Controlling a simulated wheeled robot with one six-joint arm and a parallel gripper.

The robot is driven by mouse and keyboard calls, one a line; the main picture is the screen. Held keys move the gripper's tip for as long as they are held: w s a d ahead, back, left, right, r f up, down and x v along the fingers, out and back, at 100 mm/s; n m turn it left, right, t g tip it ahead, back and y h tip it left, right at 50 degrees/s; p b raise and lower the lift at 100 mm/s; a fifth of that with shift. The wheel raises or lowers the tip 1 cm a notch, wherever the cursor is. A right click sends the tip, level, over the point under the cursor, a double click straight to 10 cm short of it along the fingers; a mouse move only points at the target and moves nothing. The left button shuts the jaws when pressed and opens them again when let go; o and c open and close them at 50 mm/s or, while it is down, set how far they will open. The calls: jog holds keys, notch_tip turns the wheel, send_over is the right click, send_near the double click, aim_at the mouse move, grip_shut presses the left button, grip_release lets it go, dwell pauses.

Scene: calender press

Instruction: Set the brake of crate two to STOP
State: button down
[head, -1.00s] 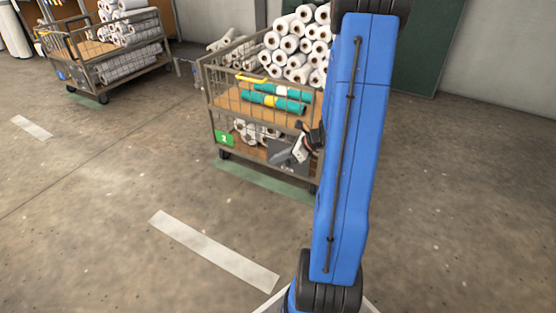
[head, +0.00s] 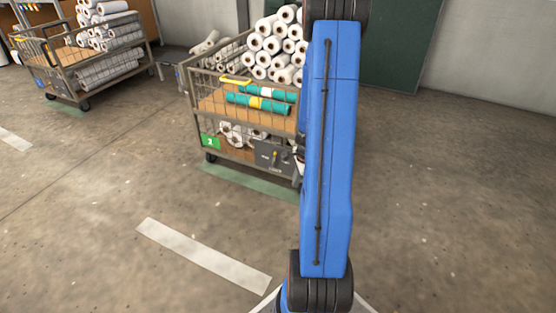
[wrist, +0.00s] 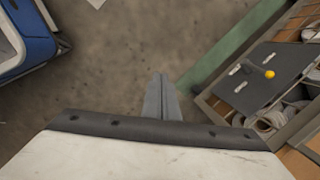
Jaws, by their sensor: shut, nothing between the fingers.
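Crate two (head: 193,90) is a wire-sided cart with a green number 2 plate (head: 210,142). A dark grey brake panel (head: 264,158) sits low on its front; it also shows at the right of the wrist view (wrist: 258,92). The brake lever has a yellow knob (wrist: 269,74), near the panel's right part in the wrist view. Pale labels on the panel are too small to read, so I cannot tell the lever's setting. My gripper (wrist: 161,80) is shut and empty, over the floor left of the panel and apart from it. In the head view my arm mostly hides it.
Crate two carries white rolls (head: 275,45) and green rolls (head: 258,103). Another cart with white rolls (head: 108,65) stands at the far left. A green floor strip (head: 245,182) runs along crate two's front. The floor in front is clear.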

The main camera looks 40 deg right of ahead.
jog(key=w+d+f+n+t+h, duration=0.2)
jog(key=w+d+n+h, duration=0.25)
jog(key=d, duration=0.35)
jog(key=w+n+t, duration=0.3)
jog(key=w+n, duration=0.2)
jog(key=w, duration=0.4)
jog(key=shift+r+y, duration=0.35)
jog(key=shift+w+d, duration=0.15)
send_near(274, 159)
notch_tip(274, 159, down, 5)
jog(key=w+d, duration=0.2)
jog(key=shift+w+d, duration=0.15)
jog(key=shift+d, duration=0.25)
